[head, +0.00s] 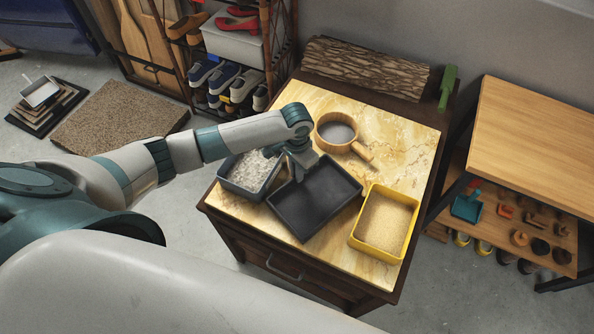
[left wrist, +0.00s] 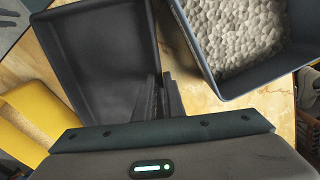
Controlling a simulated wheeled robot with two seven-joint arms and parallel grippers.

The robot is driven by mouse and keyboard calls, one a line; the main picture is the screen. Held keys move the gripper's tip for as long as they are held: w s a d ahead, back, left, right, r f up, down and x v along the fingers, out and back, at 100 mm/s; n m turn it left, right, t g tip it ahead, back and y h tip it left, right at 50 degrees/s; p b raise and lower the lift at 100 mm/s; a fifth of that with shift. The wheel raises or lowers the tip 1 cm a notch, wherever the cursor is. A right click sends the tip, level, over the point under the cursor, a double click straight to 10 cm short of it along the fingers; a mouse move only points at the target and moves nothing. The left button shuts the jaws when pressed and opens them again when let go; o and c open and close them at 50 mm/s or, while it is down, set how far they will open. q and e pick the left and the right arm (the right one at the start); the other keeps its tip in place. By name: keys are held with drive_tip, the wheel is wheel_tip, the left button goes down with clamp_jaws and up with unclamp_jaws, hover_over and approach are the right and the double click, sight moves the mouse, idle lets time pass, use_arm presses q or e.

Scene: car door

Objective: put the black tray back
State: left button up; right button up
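The black tray (head: 315,198) is empty and sits at an angle over the middle of the marble-topped cabinet (head: 404,128). My left gripper (head: 302,168) is at the tray's upper-left wall. In the left wrist view the tray (left wrist: 105,60) fills the left middle, and the narrow fingers (left wrist: 162,100) lie close together, one on each side of its wall, so they look shut on it. I cannot tell whether the tray rests on the top or hangs slightly above it. My right gripper is not in view.
A grey bin of pale pebbles (head: 250,172) stands close left of the tray, also large in the left wrist view (left wrist: 230,40). A yellow bin of grain (head: 385,222) stands to the right. A wooden handled pot (head: 337,132) and a log (head: 366,70) are behind.

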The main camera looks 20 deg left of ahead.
use_arm(q)
drive_tip(key=shift+o, duration=1.2)
drive_tip(key=shift+r, duration=0.1)
wheel_tip(320, 180, up, 12)
drive_tip(key=b, duration=0.2)
drive_tip(key=shift+s, duration=0.1)
